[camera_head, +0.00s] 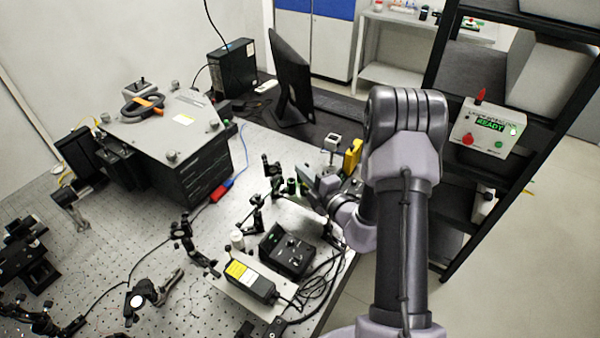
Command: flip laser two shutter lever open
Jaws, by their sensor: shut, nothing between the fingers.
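My gripper (312,190) is small in the head view, at the right part of the optical table, beyond the bend of my arm. Its fingers are shut and hold nothing. It is among small black optic mounts, close to one mount (291,186); I cannot tell whether it touches it. A black laser-like box with a yellow label (250,280) lies on a light plate at the table's front right. I cannot read which laser it is. No shutter lever can be made out clearly; it may be too small or hidden by my arm.
A black control box (287,251) with cables stands below my gripper. A yellow part (352,157) and a square-topped post (332,148) stand behind it. A large grey-lidded housing (165,125) is at left. A rack with a READY box (489,128) stands right.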

